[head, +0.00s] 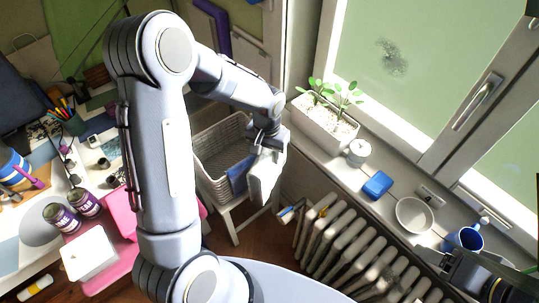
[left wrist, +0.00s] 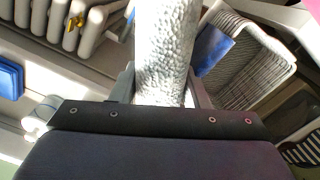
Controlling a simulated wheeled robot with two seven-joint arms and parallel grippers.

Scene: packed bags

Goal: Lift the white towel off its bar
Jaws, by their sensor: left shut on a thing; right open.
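The white towel (head: 266,178) hangs down below my left gripper (head: 267,140) in the head view, beside the wicker basket. In the left wrist view the towel (left wrist: 165,45) is a pale, rough-textured strip. It runs between the two fingers of my left gripper (left wrist: 162,92), which are shut on it. I cannot make out the bar, or whether the towel touches it. My right gripper (head: 450,268) is dark, open and at the lower right, near the windowsill and radiator, far from the towel.
A wicker basket (head: 206,165) with a blue cloth (head: 238,176) over its edge stands left of the towel. A ribbed radiator (head: 340,238) is to the right. The sill holds a planter (head: 318,128), a blue box (head: 377,185), a bowl (head: 413,215) and a blue mug (head: 462,240).

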